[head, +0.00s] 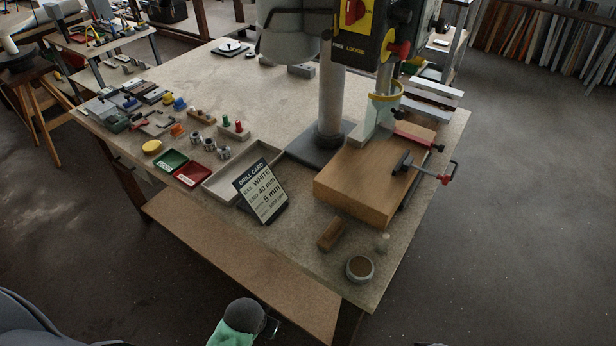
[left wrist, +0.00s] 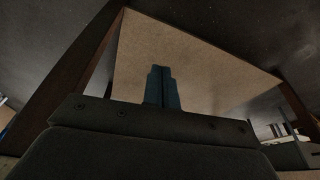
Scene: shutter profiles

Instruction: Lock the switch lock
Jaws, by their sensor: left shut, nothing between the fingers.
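The drill press's yellow switch plate (head: 354,35) with a red switch (head: 355,10) on it is at the top of the head view, cut off by the frame edge. A separate lock piece cannot be made out. My left gripper (left wrist: 163,87) shows in the left wrist view with its two dark blue fingers together and nothing between them. It is far from the switch plate, low by the bench, in front of a tan board (left wrist: 195,60). My right gripper is not in view.
The bench top (head: 245,90) carries the drill column (head: 331,100), a wooden block (head: 365,185), a red-handled clamp (head: 440,178), a drill card (head: 260,192), a tray (head: 215,187) and a round cup (head: 360,268). The front edge has a lower shelf (head: 230,265).

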